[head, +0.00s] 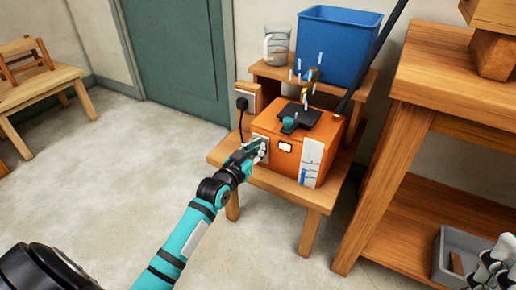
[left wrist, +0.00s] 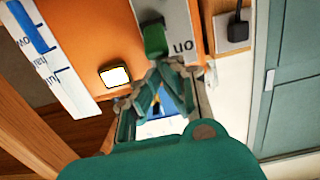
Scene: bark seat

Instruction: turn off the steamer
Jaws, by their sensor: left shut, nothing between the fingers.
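The steamer (head: 273,146) is an orange box on a low wooden stand, with a dark lid part and a teal knob on top. White streaks hang in the air above it. A small lit panel (left wrist: 115,77) glows on its front. Beside that, a pale plate carries a green switch (left wrist: 155,40) and lettering that reads "on" upside down. My left gripper (head: 256,148) is shut and empty, its tips right at the switch plate; in the left wrist view (left wrist: 165,70) they are close beside the switch. I cannot tell whether they touch. My right gripper (head: 490,265) shows partly at the lower right.
A black plug (head: 242,104) with a cord is on the left. A wooden workbench (head: 450,85) stands at the right, a grey tray (head: 455,262) below.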

